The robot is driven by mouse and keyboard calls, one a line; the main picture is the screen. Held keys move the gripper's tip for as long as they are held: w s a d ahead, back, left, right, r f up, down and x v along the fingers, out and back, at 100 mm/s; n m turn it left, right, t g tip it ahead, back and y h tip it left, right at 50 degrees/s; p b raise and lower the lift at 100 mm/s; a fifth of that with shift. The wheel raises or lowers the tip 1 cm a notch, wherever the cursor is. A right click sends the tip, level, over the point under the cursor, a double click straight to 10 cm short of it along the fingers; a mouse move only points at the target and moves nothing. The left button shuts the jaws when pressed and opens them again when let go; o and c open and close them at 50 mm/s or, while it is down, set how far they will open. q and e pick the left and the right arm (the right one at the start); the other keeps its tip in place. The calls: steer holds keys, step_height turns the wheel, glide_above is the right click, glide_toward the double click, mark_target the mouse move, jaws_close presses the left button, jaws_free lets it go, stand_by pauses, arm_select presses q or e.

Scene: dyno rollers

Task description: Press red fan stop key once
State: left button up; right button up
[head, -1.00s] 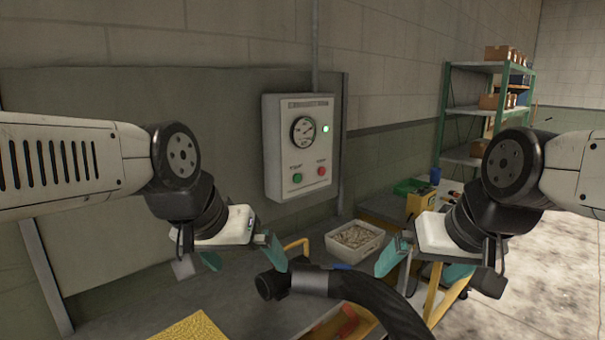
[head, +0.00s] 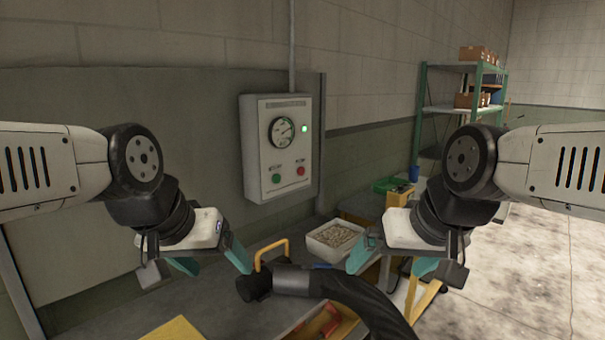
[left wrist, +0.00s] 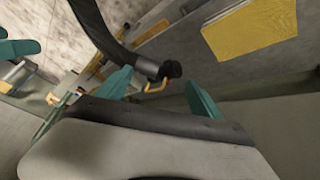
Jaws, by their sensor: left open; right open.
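The red key (head: 300,171) is a small round button low on the right of a pale wall-mounted control box (head: 256,160). A green button (head: 276,178) sits to its left, and a dial gauge (head: 281,131) and a lit green lamp (head: 304,128) are above. My left gripper (head: 216,266) is open and empty, below and left of the box, apart from it. It also shows in the left wrist view (left wrist: 158,92), with its teal fingers spread. My right gripper (head: 393,264) is open and empty, below and right of the box.
A black hose (head: 345,290) with a metal collar arches between my grippers. A white bin of small parts (head: 334,237) stands on the bench behind it. A yellow pad (head: 174,330) lies at the front. Green shelving (head: 424,110) stands at the right. Space directly before the box looks clear.

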arm_select(q)
jaws_close()
stand_by(1.4)
